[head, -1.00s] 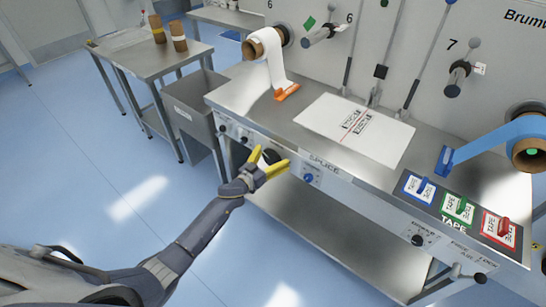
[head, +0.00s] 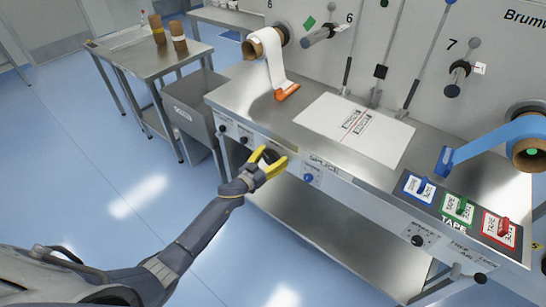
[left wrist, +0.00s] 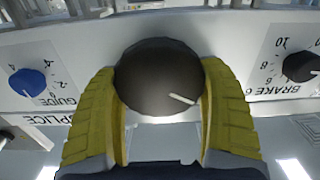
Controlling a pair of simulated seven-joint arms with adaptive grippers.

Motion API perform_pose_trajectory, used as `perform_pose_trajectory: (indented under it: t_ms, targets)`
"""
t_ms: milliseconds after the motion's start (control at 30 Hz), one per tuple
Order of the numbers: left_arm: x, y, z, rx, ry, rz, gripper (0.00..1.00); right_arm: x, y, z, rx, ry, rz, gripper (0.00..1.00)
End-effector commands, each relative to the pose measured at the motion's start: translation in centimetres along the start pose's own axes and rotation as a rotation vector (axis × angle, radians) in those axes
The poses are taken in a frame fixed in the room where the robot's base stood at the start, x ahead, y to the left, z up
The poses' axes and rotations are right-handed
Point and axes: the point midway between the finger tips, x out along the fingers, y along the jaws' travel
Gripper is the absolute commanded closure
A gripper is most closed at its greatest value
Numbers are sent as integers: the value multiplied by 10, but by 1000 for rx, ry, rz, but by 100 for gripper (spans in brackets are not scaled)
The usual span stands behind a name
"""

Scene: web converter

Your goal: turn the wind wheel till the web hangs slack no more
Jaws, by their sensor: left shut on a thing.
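My left gripper (head: 270,162) has its yellow fingers shut on a dark round wheel (left wrist: 160,78) on the front panel of the bench. In the left wrist view the fingers flank the wheel on both sides, and a white pointer line shows on its face, low and right of centre. Any label of the wheel is hidden. A white web (head: 272,58) comes off a roll (head: 257,46) at the back and runs down to an orange piece (head: 287,91) on the bench. A blue web (head: 490,140) runs from another roll to a blue piece. My right gripper is not in view.
Beside the wheel are a blue GUIDE knob (left wrist: 28,82) and a black BRAKE knob (left wrist: 300,66). A white printed sheet (head: 385,140) lies on the bench top. Tape blocks (head: 458,208) sit at the right. A grey bin (head: 190,100) stands left of the bench.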

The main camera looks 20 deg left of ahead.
Motion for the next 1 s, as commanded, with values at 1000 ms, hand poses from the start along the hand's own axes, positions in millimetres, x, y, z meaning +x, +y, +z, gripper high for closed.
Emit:
perform_pose_trajectory:
  t_ms: [1000]
  targets:
    - [-1, 5, 3, 867, -1, 1, 53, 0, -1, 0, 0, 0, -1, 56]
